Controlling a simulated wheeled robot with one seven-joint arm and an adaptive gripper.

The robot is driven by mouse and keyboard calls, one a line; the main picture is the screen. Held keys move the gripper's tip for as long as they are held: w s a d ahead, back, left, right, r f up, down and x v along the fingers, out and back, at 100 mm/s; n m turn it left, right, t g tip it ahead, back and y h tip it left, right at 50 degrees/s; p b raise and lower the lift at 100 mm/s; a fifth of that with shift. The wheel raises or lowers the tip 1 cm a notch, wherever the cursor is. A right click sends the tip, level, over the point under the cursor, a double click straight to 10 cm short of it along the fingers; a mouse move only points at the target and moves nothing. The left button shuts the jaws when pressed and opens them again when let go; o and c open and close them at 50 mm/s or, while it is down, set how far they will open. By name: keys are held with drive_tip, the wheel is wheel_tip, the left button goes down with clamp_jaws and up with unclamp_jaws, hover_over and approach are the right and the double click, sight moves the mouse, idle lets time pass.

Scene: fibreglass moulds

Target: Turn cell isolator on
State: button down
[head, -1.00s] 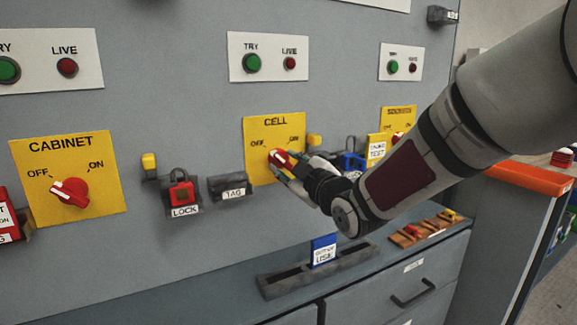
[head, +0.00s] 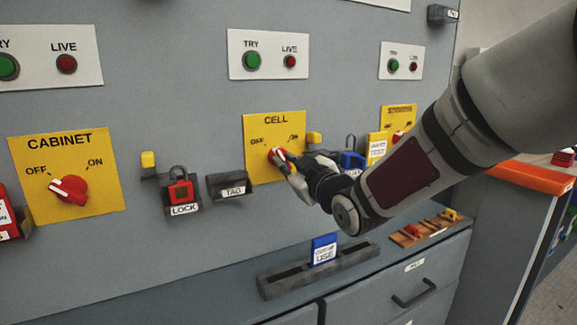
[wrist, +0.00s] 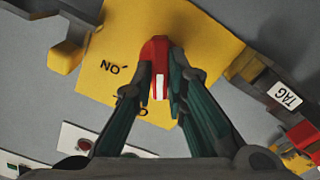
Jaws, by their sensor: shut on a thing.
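The cell isolator is a yellow plate (head: 259,131) marked CELL, OFF and ON, with a red rotary knob (head: 275,156). In the head view my gripper (head: 284,162) reaches it from the right, and its fingers hide part of the knob. The wrist view shows the fingers (wrist: 161,90) closed on both sides of the red knob (wrist: 155,52), whose white stripe lies between the tips. There the plate (wrist: 205,50) appears turned over, with the ON lettering to the left of the knob. The knob's exact pointing direction is hard to read.
The CABINET isolator (head: 107,197) is at left. A red padlock (head: 181,191) and TAG holder (head: 229,186) sit left of the cell plate. A blue OUT OF USE tag (head: 324,249) stands in a slotted rack below. TRY and LIVE panels are above.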

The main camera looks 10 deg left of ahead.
drive_tip(key=m, duration=0.3)
drive_tip(key=shift+m, duration=0.3)
drive_tip(key=m, duration=0.3)
drive_tip(key=shift+m, duration=0.3)
drive_tip(key=m+p, duration=0.1)
drive_tip(key=m, duration=0.2)
drive_tip(key=shift+m, duration=0.4)
drive_tip(key=shift+m+p, duration=0.75)
drive_tip(key=shift+m, duration=1.25)
drive_tip(key=c, duration=1.6)
unclamp_jaws()
drive_tip(key=shift+s, duration=0.1)
